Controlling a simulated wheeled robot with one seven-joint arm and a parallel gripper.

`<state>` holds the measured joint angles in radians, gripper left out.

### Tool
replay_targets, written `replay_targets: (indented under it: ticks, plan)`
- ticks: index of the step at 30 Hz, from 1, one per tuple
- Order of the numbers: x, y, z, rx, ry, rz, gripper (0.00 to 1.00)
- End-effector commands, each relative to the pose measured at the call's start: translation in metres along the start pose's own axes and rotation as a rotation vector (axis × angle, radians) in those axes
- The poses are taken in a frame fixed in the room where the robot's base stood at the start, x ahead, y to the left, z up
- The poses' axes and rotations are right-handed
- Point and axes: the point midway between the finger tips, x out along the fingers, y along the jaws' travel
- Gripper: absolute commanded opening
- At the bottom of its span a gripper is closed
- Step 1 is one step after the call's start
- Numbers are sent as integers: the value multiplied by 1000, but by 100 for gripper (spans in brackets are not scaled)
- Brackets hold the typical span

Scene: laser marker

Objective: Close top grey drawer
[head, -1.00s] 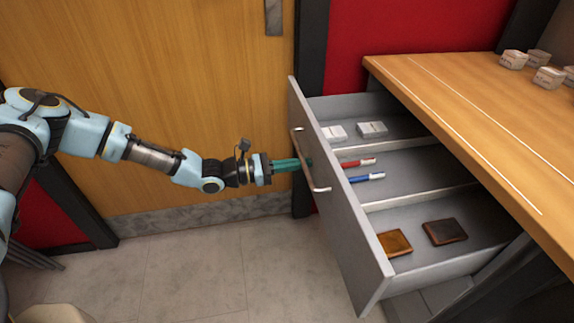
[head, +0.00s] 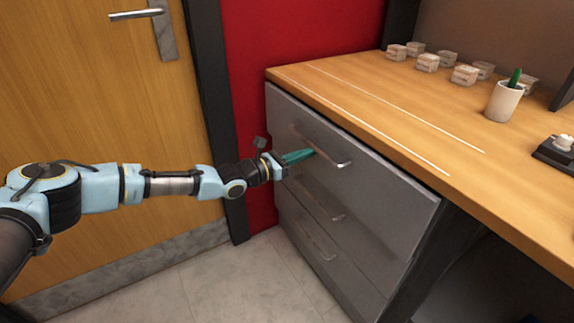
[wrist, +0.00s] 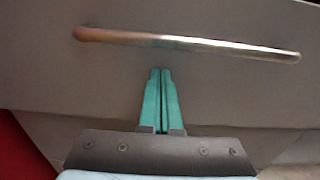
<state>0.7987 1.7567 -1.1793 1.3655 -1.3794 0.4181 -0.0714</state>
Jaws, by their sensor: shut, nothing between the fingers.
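The top grey drawer (head: 370,180) sits flush in the cabinet under the wooden desk, its inside hidden. Its metal handle (head: 322,149) runs across the upper front, and it also crosses the upper part of the wrist view (wrist: 190,42). My gripper (head: 312,152) is shut, with its green fingers side by side and nothing between them. The fingertips point at the drawer front (wrist: 60,80), just below the handle in the wrist view (wrist: 160,72). I cannot tell whether they touch the front.
Two lower drawers with handles (head: 322,245) are shut. The desk top (head: 370,95) holds several small white boxes (head: 427,62), a white cup (head: 502,102) with a green item and a dark device (head: 556,152). A wooden door (head: 90,120) is at left. The tiled floor (head: 240,285) is clear.

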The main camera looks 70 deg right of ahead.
Motion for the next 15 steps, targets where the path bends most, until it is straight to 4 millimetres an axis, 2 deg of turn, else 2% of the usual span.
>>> replay_targets:
  ticks: [6, 15]
  plan:
    - [21, 0, -1, 2, 1, 0, 0]
    - [28, 0, 2, 2, -1, -1, 0]
